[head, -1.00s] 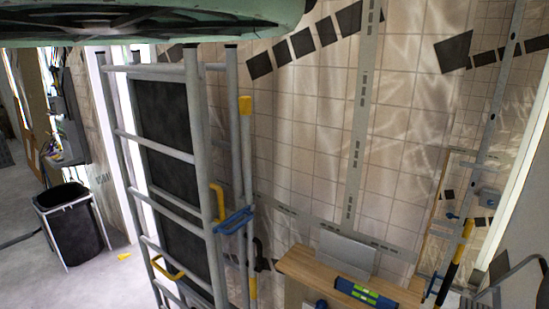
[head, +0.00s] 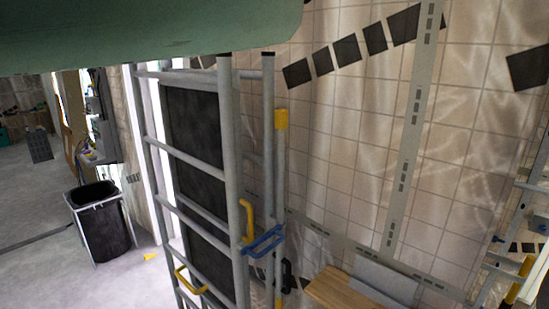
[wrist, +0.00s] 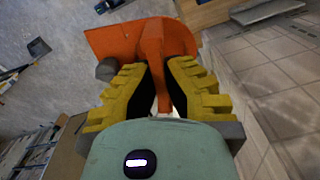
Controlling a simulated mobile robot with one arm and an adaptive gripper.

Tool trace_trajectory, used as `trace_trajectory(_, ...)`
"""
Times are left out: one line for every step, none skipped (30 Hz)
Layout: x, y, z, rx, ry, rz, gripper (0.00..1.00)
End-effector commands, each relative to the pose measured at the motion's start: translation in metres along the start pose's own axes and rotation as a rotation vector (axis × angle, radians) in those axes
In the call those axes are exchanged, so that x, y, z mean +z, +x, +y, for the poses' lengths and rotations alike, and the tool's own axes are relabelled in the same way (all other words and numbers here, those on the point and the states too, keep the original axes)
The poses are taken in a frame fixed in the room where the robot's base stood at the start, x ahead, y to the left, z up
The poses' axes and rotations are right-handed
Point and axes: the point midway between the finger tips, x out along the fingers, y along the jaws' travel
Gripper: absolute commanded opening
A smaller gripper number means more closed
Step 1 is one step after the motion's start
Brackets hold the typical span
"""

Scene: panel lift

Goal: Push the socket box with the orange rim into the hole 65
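In the wrist view my gripper (wrist: 160,68) has two yellow ribbed fingers, closed on either side of a narrow orange stem. The stem belongs to an orange piece (wrist: 110,40) with a broad flat part beyond the fingertips. I cannot tell whether this is the socket box with the orange rim; no box body shows clearly. The fingers hide part of it. No hole marked 65 can be made out in either view. My gripper does not show in the head view.
A grey metal scaffold frame (head: 230,170) with a dark panel stands before the tiled wall (head: 340,140). A black bin (head: 102,220) stands at left on open grey floor (head: 35,215). A wooden board (head: 345,292) is at lower right. Another ladder (head: 495,275) stands right.

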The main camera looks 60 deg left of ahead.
Motion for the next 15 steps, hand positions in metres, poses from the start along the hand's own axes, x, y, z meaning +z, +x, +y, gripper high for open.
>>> trace_trajectory(0.000, 0.011, 0.001, 0.001, 0.002, 0.000, 0.00)
trace_trajectory(0.000, 0.015, 0.000, 0.000, 0.001, 0.000, 0.00)
trace_trajectory(0.000, 0.020, 0.000, 0.000, 0.000, 0.000, 0.00)
trace_trajectory(0.000, 0.024, 0.000, 0.000, 0.000, 0.000, 0.00)
trace_trajectory(0.000, 0.029, 0.000, 0.000, 0.000, 0.000, 0.00)
trace_trajectory(0.000, 0.035, 0.000, 0.000, -0.001, 0.000, 0.00)
trace_trajectory(0.000, 0.039, 0.000, 0.000, -0.001, 0.000, 0.00)
trace_trajectory(0.000, 0.045, -0.001, 0.000, -0.001, 0.000, 0.00)
trace_trajectory(0.000, 0.053, -0.001, 0.000, -0.001, 0.000, 0.00)
trace_trajectory(0.000, 0.058, -0.001, 0.000, -0.001, 0.000, 0.00)
trace_trajectory(0.000, 0.066, -0.001, 0.000, -0.001, 0.000, 0.00)
trace_trajectory(0.000, 0.074, -0.001, 0.000, -0.001, 0.000, 0.00)
trace_trajectory(0.000, 0.083, -0.001, 0.000, -0.001, 0.000, 0.00)
trace_trajectory(0.000, 0.090, -0.001, 0.000, -0.001, 0.000, 0.00)
trace_trajectory(0.000, 0.101, -0.001, 0.000, -0.001, 0.000, 0.00)
